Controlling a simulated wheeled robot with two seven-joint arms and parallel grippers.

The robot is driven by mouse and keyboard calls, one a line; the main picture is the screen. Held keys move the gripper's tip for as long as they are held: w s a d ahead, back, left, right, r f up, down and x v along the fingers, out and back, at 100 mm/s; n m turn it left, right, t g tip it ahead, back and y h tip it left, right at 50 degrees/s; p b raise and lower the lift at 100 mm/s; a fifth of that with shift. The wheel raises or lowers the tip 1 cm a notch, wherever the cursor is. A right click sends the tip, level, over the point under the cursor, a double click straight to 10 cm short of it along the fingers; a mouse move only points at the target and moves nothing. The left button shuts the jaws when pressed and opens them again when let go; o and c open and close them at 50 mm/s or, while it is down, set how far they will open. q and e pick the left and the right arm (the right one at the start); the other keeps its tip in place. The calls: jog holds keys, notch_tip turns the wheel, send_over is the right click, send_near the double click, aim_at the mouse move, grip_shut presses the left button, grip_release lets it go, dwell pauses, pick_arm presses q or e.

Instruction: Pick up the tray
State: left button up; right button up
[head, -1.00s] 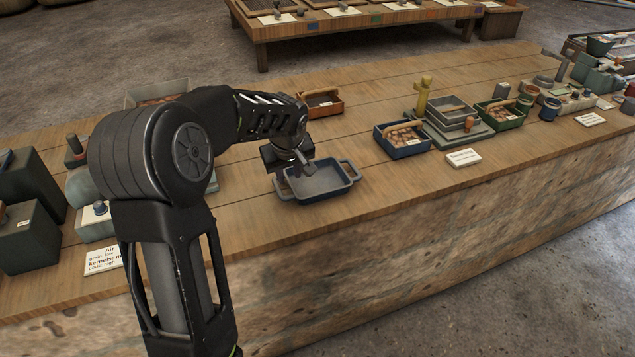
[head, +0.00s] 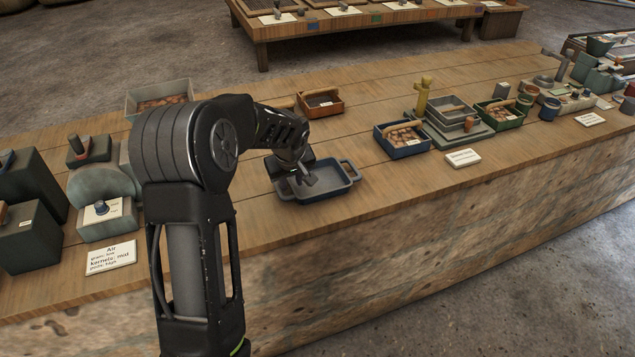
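A blue-grey tray (head: 327,186) with a raised rim and a handle at each end lies flat on the wooden table. Its right handle (head: 350,170) is in clear view. My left gripper (head: 302,181) is over the left part of the tray, pointing down and hiding part of its inside and left end. Its fingers are small and dark, so I cannot tell whether they are open or shut, or whether they touch the tray. My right gripper is not in view.
On the table (head: 330,229), a blue box of brown pieces (head: 404,151) stands to the tray's right and a small orange-brown box (head: 322,110) behind it. Dark green blocks (head: 32,233) and a label card (head: 110,257) are at left. Bare wood lies in front of the tray.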

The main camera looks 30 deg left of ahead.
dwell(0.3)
pick_arm(q)
grip_shut()
dwell(1.3)
